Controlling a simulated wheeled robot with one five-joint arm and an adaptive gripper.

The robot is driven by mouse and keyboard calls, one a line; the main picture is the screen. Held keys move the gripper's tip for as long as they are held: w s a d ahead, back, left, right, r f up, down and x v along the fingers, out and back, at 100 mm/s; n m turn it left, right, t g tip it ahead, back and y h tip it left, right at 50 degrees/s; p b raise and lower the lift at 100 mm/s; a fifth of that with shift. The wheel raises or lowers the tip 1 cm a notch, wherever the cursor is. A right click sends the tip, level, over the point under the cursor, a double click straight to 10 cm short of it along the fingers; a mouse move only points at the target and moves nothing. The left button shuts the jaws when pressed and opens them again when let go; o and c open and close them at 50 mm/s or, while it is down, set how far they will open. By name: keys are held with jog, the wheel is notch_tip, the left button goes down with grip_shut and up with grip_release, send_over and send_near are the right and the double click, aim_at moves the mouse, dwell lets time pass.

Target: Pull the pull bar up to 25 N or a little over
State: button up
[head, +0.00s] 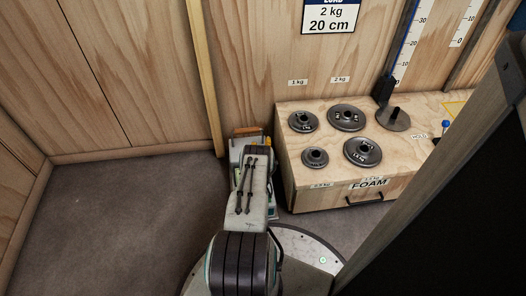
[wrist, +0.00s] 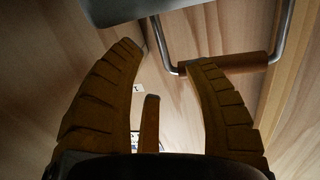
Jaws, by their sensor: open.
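The pull bar (wrist: 240,63) shows in the wrist view as a bent metal loop with a brown wooden grip along its lower side. My gripper (wrist: 164,57) is open, its two ribbed orange-brown fingers apart. The loop's left corner shows between the fingertips, and the right fingertip overlaps the left end of the grip in the picture. I cannot tell whether they touch. Nothing is held. In the head view my arm reaches toward the wooden wall, and the pull bar cannot be made out there. No force reading in newtons is legible.
A wooden box (head: 330,192) marked FOAM stands right of my arm, with several dark weight discs on top. A load sign (head: 330,15) reads 2 kg, 20 cm. Blue-edged scales (head: 408,45) stand behind. A dark panel (head: 450,220) blocks the lower right. Floor (head: 120,220) at left is clear.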

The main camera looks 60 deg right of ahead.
jog(key=shift+b+x, duration=1.45)
jog(key=shift+x, duration=1.3)
grip_shut()
